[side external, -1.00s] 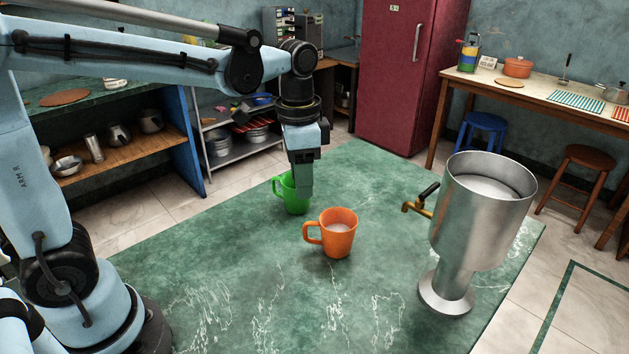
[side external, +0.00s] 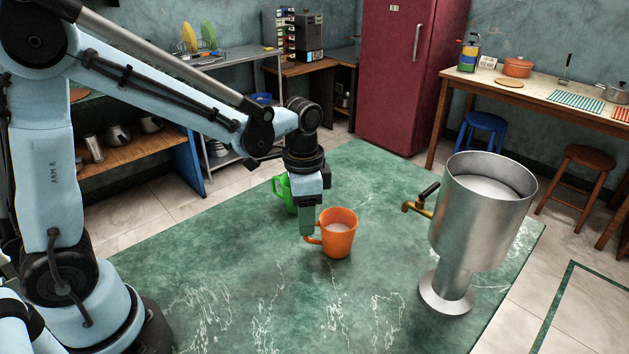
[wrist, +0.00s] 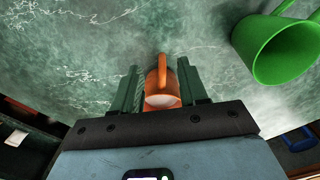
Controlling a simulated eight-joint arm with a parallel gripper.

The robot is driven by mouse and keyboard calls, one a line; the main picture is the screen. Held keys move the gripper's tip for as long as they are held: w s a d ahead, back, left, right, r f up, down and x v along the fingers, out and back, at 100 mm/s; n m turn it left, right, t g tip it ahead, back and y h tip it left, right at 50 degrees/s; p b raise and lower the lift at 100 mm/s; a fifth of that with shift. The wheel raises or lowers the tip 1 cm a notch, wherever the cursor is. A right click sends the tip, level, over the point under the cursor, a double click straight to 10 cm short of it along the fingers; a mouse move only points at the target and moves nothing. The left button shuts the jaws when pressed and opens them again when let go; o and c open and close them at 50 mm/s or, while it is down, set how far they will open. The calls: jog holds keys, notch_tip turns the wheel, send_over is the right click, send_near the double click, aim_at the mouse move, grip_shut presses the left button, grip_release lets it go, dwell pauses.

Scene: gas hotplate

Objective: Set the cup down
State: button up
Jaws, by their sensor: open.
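An orange cup (side external: 338,236) with white contents stands upright on the green marbled table (side external: 240,265). Its handle points left in the side view. My gripper (side external: 306,232) is at the handle side of the orange cup, pointing down. In the wrist view the open fingers of my gripper (wrist: 165,85) lie on either side of the orange cup's handle (wrist: 160,72). Whether a finger touches the handle cannot be told. A green cup (side external: 281,190) stands behind my gripper, partly hidden by it; the wrist view shows the green cup (wrist: 283,48) at upper right.
A metal dispenser (side external: 477,225) with a brass tap (side external: 418,203) stands on the table to the right of the orange cup. The table's front middle is clear. A red fridge (side external: 408,75), shelves and a wooden counter (side external: 535,90) stand beyond the table.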

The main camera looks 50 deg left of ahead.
jog(key=shift+f, duration=1.7)
grip_shut()
